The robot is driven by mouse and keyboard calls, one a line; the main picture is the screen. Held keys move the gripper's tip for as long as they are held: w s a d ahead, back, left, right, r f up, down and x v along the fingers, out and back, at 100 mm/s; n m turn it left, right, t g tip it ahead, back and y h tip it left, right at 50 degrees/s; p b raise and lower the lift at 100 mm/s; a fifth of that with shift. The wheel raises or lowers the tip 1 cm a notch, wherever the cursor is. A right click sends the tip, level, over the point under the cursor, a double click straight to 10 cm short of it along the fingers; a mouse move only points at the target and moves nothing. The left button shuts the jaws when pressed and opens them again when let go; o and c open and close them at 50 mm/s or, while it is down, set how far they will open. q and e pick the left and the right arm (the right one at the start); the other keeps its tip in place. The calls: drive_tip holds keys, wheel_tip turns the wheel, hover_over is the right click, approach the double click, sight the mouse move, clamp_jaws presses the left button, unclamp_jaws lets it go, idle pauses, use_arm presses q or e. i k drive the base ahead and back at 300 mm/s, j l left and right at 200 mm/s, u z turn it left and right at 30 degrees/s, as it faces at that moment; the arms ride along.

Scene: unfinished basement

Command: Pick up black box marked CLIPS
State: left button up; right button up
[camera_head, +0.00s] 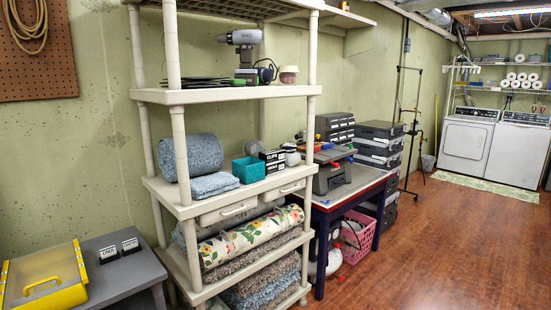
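Small black boxes with white labels (271,155) sit together on the middle shelf, right of a teal bin. Two more small black boxes with white label bands stand on the grey table at the lower left: a left one (108,255) and a right one (131,246). The lettering is too small to read surely, so I cannot tell which box is marked CLIPS. Neither of my grippers is in view.
A yellow case (68,295) lies on the grey table (125,273). The cream shelf unit (178,150) holds a teal bin (249,170), blue towels (191,156) and rolled rugs. A workbench (345,191) stands beyond. The wood floor (430,255) at right is clear.

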sight(276, 155)
drive_tip(key=i+l+u, duration=0.15)
drive_tip(key=i+l, duration=1.05)
drive_tip(key=i, duration=0.15)
drive_tip(key=i+l+u, duration=0.2)
drive_tip(key=i+l, duration=1.05)
drive_tip(key=l, duration=0.1)
